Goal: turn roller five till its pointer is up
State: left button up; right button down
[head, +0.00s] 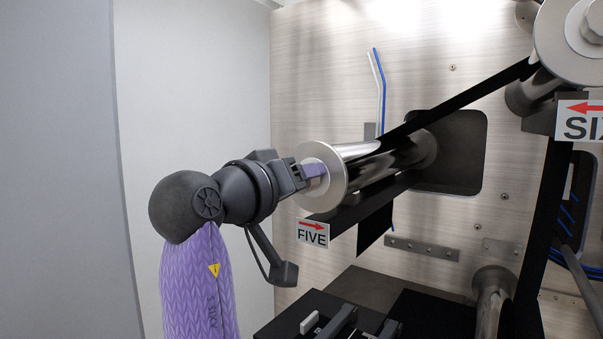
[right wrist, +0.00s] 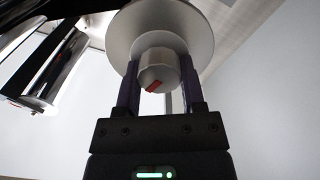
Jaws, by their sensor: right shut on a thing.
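Roller five (head: 385,170) is a shiny metal roller with a round end flange (head: 327,168), seen at the centre of the head view. My right gripper (head: 316,171) has its purple fingers shut on the hub at the roller's near end. In the right wrist view the fingers stand on both sides of the grey hub (right wrist: 160,64), in front of the flange (right wrist: 117,30). A red pointer mark (right wrist: 157,86) lies slanted at the lower part of the hub's face. The pointer is hidden in the head view. My left gripper is not in view.
A black web (head: 465,98) runs from roller five up to roller six (head: 577,40) at the upper right. A FIVE label (head: 313,234) with a red arrow pointing right sits below the flange. Black equipment (head: 340,320) lies below. The left side is clear before a pale wall.

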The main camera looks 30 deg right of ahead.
jog(key=shift+r+n+p, duration=0.15)
jog(key=shift+n+p, duration=0.15)
jog(key=shift+n, duration=1)
jog(key=shift+c, duration=1)
grip_release()
jog(key=shift+w+a, duration=0.1)
jog(key=b+v, duration=0.4)
jog(key=v, duration=0.6)
